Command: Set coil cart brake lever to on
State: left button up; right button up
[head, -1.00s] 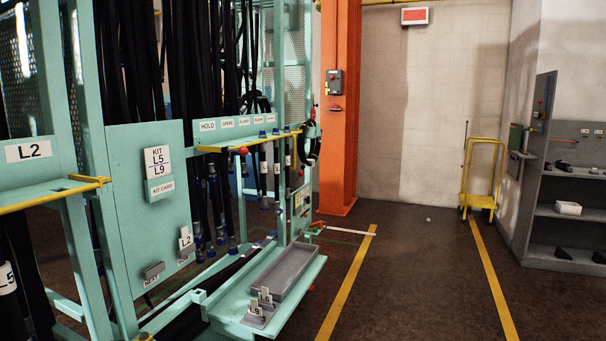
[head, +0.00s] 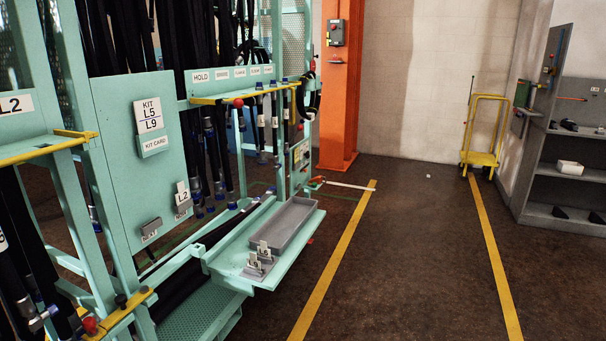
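A yellow wheeled cart (head: 481,158) stands at the far end of the floor, near the back wall and to the right. It has a tall tubular handle and a low flat deck. A thin upright rod (head: 471,95) rises at its left side; whether this is the brake lever, and how it is set, is too small to tell. No label on the cart is readable. Neither of my grippers is in view.
A teal hose rack (head: 142,205) with hanging black hoses fills the left. Its tray shelf (head: 296,255) juts toward the aisle. An orange column (head: 340,110) stands behind. Grey shelves (head: 565,180) stand at right. The floor between the yellow lines (head: 400,260) looks clear.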

aim_at(300, 128)
jog(key=i+l, duration=0.2)
jog(key=i, duration=0.25)
jog(key=i+l, duration=0.25)
jog(key=i, duration=0.2)
jog(key=i+l, duration=0.2)
jog(key=i, duration=0.2)
jog(key=i+l, duration=0.25)
jog(key=i, duration=0.2)
jog(key=i+l, duration=0.2)
jog(key=i, duration=0.25)
